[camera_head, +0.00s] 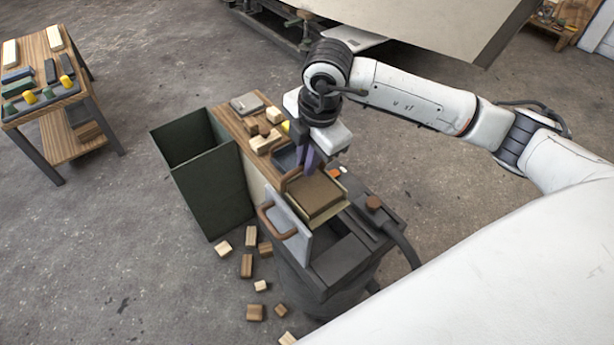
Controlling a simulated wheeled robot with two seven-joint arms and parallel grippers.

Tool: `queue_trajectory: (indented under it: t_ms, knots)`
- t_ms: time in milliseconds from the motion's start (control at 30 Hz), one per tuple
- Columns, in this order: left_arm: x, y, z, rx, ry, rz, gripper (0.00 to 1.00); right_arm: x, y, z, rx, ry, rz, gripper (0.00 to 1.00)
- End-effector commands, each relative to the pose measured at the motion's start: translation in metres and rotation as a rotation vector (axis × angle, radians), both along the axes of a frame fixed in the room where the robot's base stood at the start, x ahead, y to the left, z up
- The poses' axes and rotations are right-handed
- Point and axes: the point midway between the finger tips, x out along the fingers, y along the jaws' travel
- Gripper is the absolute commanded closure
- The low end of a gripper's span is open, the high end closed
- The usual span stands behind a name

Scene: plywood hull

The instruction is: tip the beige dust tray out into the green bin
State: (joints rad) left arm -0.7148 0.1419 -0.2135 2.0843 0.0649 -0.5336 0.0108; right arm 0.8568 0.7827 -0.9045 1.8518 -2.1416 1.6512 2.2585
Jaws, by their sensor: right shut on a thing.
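The beige dust tray (335,212) is filled with a flat layer of brown dust and sits level at the top of a dark machine. My right gripper (307,168) comes down from above at the tray's back left edge. It is shut on the tray, apparently by the brown handle there; the grip is partly hidden. The green bin (215,195) stands on the floor to the left, open at the top, with a dark interior. My left gripper is not in view.
A grey flap (288,226) with a brown handle stands at the machine's (340,265) left front. A wooden bench (232,120) with blocks lies between bin and machine. Several wood offcuts (246,265) litter the floor. A tool table (45,85) stands far left.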

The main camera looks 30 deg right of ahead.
Motion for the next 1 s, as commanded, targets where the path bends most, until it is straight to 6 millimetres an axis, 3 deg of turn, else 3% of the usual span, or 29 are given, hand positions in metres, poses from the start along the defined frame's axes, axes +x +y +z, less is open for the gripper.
queue_trajectory:
  t_ms: [100,400,1000]
  knots:
    - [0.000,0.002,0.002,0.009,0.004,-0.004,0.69,0.001,0.000,0.028,0.002,-0.005,0.000,1.00]
    - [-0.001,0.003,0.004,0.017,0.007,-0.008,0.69,0.001,0.001,0.067,0.001,-0.002,0.000,1.00]
    - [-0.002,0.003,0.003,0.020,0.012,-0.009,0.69,0.000,0.000,0.075,0.000,0.000,0.018,1.00]
